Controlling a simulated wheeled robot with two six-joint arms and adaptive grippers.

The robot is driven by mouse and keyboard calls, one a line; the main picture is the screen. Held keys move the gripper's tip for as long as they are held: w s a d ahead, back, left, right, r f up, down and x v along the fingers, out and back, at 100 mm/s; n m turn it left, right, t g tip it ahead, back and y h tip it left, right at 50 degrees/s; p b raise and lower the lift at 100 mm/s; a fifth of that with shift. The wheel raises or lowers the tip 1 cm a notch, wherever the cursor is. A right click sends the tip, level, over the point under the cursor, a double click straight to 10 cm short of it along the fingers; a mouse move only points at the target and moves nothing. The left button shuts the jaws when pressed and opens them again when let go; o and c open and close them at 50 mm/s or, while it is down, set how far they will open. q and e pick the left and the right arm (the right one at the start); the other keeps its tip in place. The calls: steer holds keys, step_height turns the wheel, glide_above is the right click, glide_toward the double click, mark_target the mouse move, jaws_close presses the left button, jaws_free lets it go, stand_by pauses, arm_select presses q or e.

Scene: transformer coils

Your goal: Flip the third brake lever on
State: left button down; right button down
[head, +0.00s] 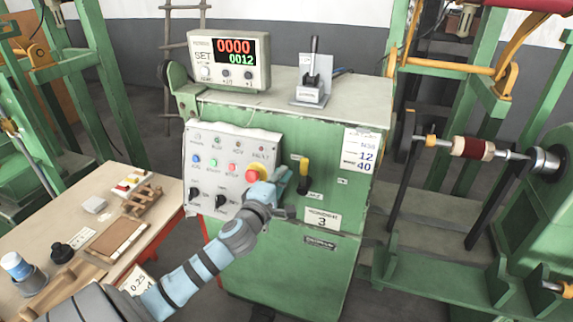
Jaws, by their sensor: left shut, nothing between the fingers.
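A green cabinet (285,275) stands in the middle, with a plate marked 3 (322,220) on its front. A small lever with a yellow upper part and a black lower end (303,176) is on that front, right of the white control panel (207,170). A black-handled lever (312,62) stands upright on a pale base on the cabinet top. I cannot tell which one is the brake lever. My left gripper (284,176) is shut and empty, just left of the yellow and black lever; I cannot tell if they touch. It partly covers the panel's right side. My right gripper is out of view.
A counter display (230,61) sits on the cabinet top. A red and yellow emergency button (254,174) is close beside my left gripper. A table (60,235) with small parts is at left. A coil on a spindle (470,148) and green frames are at right.

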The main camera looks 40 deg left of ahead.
mark_target(305, 173)
arm_select(q)
steer(key=shift+p+x, duration=0.3)
steer(key=shift+x, duration=1.5)
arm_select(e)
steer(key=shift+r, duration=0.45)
